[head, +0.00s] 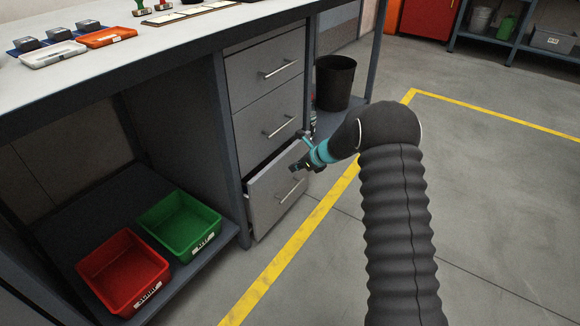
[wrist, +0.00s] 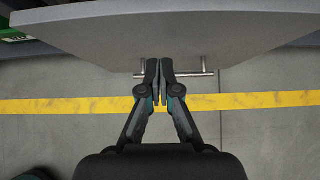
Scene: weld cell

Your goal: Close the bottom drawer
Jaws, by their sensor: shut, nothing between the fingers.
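The bottom drawer (head: 273,200) is grey and stands a little out from the cabinet in the head view, with a dark gap along its top left edge. Its bar handle (head: 291,191) is on the front face. In the wrist view the drawer front (wrist: 180,35) fills the top, and the handle (wrist: 195,74) runs sideways behind my fingertips. My gripper (wrist: 160,66) is shut and empty, its fingertips overlapping the handle in the picture. I cannot tell whether they touch it. In the head view my gripper (head: 296,168) is at the drawer's upper front.
Two closed drawers (head: 265,75) are above. A red bin (head: 125,270) and a green bin (head: 180,225) sit on the low shelf at left. A black bucket (head: 334,82) stands behind the cabinet. The floor with a yellow line (head: 290,250) is clear in front.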

